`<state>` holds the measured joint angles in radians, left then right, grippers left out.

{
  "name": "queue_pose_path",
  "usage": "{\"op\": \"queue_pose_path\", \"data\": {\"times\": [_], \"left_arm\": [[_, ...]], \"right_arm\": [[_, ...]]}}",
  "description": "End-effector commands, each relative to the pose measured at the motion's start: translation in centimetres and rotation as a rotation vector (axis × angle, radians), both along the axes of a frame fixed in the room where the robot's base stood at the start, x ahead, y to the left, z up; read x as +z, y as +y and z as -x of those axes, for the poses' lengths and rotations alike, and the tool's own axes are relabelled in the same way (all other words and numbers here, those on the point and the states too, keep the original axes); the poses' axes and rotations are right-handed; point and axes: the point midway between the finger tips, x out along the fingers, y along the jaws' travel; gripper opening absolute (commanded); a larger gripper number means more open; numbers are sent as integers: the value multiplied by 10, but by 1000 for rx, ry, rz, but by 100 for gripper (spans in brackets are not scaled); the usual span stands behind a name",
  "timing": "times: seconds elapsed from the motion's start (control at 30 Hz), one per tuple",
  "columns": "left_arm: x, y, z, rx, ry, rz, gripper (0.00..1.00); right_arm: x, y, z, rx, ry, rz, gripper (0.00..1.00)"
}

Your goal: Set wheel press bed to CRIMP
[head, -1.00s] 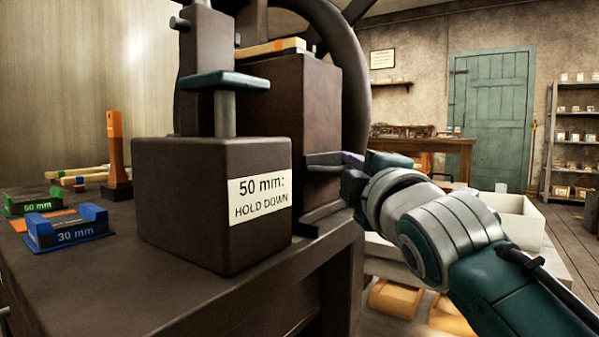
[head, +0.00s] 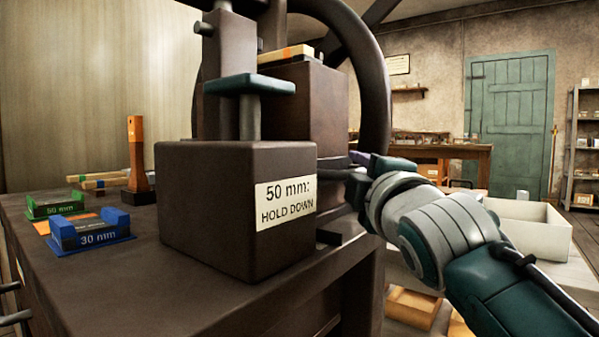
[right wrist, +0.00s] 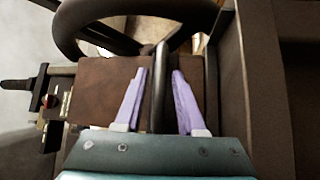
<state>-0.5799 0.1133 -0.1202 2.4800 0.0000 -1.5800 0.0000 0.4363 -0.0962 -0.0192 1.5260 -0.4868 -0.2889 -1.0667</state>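The press has a dark block (head: 235,205) labelled "50 mm: HOLD DOWN" in the head view. A teal plate (head: 249,85) on a post stands above it. The large dark handwheel (head: 376,75) stands behind; its curved rim (right wrist: 75,30) also shows in the right wrist view. My right gripper (head: 357,158) is beside the press, low by the wheel. In the right wrist view its purple fingers (right wrist: 160,82) are spread either side of a dark bar (right wrist: 160,75), apparently part of the wheel, with visible gaps. My left gripper is not in view.
A green 50 mm block (head: 55,205) and a blue 30 mm block (head: 92,232) lie on the bench (head: 110,275) at left. An orange-handled tool (head: 136,150) stands behind them. A white box (head: 530,225) sits right of my right arm.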

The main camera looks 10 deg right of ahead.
Motion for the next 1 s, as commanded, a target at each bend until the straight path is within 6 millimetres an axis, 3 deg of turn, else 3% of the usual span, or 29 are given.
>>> {"op": "queue_pose_path", "data": {"times": [0.43, 0.8, 1.0], "left_arm": [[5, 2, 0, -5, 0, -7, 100], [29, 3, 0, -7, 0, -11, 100], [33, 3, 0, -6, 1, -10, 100]], "right_arm": [[0, 1, 9, 1, 0, 1, 46], [-7, 7, 71, 2, 3, -1, 46], [-11, 8, 93, 1, 2, 0, 46]]}}
